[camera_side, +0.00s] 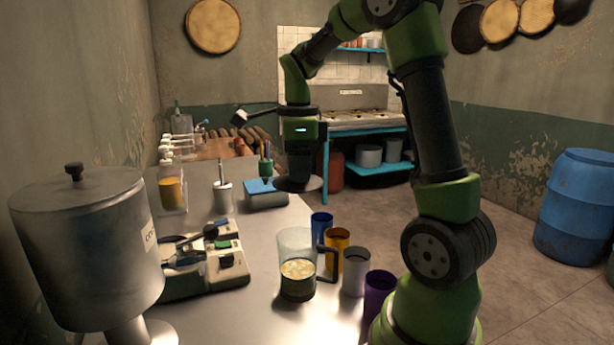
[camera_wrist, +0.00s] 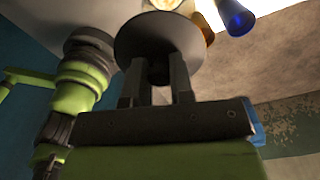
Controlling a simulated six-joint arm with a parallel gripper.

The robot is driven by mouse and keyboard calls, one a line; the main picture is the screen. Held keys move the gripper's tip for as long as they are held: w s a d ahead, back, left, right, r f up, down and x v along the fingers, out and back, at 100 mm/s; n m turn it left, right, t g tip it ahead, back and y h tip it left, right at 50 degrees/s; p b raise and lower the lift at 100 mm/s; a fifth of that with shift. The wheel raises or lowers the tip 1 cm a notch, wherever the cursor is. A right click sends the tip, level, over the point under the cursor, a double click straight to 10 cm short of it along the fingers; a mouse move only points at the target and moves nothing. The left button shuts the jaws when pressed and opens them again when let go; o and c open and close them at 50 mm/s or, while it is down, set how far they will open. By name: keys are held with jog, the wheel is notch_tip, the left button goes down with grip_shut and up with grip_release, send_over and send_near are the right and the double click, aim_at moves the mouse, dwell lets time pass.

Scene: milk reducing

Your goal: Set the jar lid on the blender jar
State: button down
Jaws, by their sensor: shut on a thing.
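The jar lid (camera_wrist: 160,36) is a dark round disc in the wrist view, held at the tips of my gripper's fingers (camera_wrist: 157,72). In the side view the lid (camera_side: 311,184) hangs level or nearly so beneath my gripper (camera_side: 297,176), in the air above the counter's right edge. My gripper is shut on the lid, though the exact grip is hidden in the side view. The blender jar (camera_side: 296,243) is clear, with a dark handle and pale contents low inside. It stands upright and open on the counter, below and in front of the lid, apart from it.
Blue (camera_side: 321,226), orange (camera_side: 338,240), grey (camera_side: 356,272) and purple (camera_side: 378,291) cups stand close on the jar's right. The blender base (camera_side: 205,265) is at its left. A large metal container (camera_side: 85,240) fills the left front. A blue-topped box (camera_side: 265,193) sits near the lid.

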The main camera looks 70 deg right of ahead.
aim_at(298, 186)
jog(key=shift+w+d+f+m, duration=0.15)
jog(key=shift+w+d+m, duration=0.35)
jog(key=shift+d, duration=0.2)
notch_tip(298, 186, down, 4)
jog(key=shift+s+a+r, duration=0.1)
jog(key=shift+s+r, duration=0.05)
notch_tip(298, 186, down, 8)
jog(key=shift+r, duration=0.25)
dwell(0.7)
jog(key=shift+c, duration=2.2)
grip_release()
jog(key=shift+r, duration=2.95)
